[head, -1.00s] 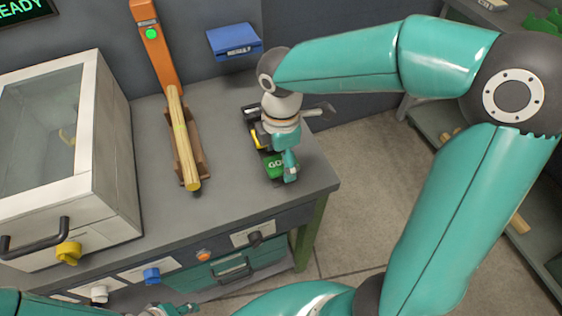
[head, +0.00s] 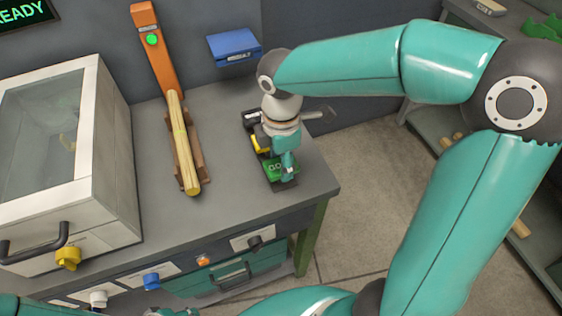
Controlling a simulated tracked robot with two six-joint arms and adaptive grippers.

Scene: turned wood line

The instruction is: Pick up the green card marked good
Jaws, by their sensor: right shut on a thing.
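The green card (head: 272,167) with white lettering, only partly readable, is at the right end of the bench, over a dark holder (head: 286,187). My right gripper (head: 287,170) points down from above and is shut on the green card. Its fingers hide part of the card. I cannot tell whether the card is clear of the holder. A yellow item (head: 259,142) sits just behind the card, partly covered by my wrist. My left gripper (head: 180,313) barely shows at the bottom edge, and its jaws cannot be made out.
A wooden rod (head: 184,150) lies in a brown cradle left of the holder, below an orange post (head: 156,50). A windowed white cabinet (head: 110,150) stands at the left. A blue box (head: 234,44) is on the wall. Bare bench (head: 232,150) lies between rod and holder.

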